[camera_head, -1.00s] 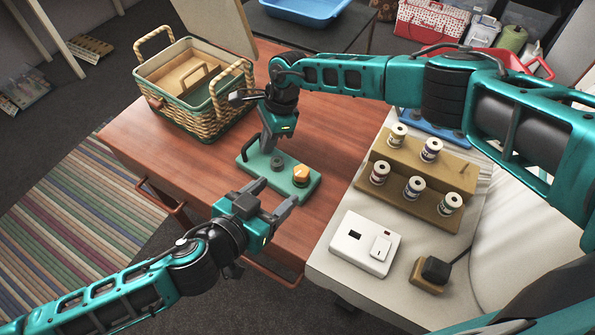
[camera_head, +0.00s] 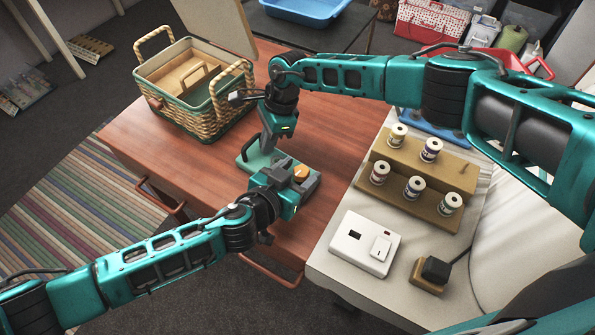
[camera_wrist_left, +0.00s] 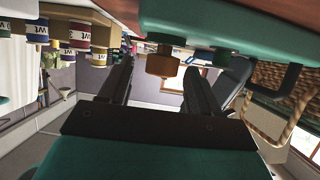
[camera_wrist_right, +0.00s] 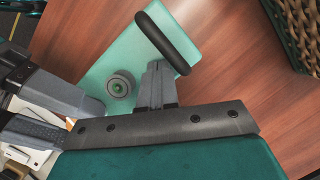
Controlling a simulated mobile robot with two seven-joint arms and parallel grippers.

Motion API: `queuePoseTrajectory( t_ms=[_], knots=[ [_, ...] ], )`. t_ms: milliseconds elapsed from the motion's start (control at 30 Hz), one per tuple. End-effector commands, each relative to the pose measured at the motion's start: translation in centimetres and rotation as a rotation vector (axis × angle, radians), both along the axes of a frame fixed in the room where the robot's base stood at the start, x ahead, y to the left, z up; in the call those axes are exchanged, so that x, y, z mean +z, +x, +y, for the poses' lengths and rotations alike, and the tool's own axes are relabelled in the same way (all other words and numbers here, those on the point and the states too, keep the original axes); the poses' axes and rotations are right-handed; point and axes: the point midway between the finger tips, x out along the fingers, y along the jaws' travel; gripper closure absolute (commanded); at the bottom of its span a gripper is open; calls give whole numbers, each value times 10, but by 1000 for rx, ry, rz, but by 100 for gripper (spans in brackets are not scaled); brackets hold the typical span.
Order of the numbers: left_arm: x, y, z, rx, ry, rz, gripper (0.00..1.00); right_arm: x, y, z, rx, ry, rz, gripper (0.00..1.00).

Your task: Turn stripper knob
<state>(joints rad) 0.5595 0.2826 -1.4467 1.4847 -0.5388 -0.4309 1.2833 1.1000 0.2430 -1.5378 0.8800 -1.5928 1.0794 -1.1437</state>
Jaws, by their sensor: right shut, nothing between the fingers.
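The stripper is a green plate (camera_head: 255,164) with a dark loop handle, a grey round knob and an orange knob (camera_head: 301,172), lying on the wooden table. My left gripper (camera_head: 294,174) is open at the plate's right end. In the left wrist view the orange knob (camera_wrist_left: 162,66) shows between its spread fingers; I cannot tell whether they touch it. My right gripper (camera_head: 266,149) is shut and empty above the plate. In the right wrist view its closed fingers (camera_wrist_right: 157,66) are beside the dark handle (camera_wrist_right: 163,43), near the grey knob (camera_wrist_right: 120,84).
A wicker basket (camera_head: 196,116) stands at the table's back left. On the white surface to the right are a wooden spool rack (camera_head: 398,164) and a white switch box (camera_head: 350,247). The table (camera_head: 328,118) is clear between basket and rack.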

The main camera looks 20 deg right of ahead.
Motion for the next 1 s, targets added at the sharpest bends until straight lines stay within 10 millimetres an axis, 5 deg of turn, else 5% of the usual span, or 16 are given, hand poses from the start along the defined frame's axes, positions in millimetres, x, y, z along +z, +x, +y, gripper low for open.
queuePoseTrajectory(
  t_ms=[567,1000],
  knots=[
    [-1,0,0,0,0,0,92,-6,-3,-2,0,-8,7,100],
    [-2,1,1,-108,5,2,94,-6,-3,-2,0,-7,7,100]
  ],
)
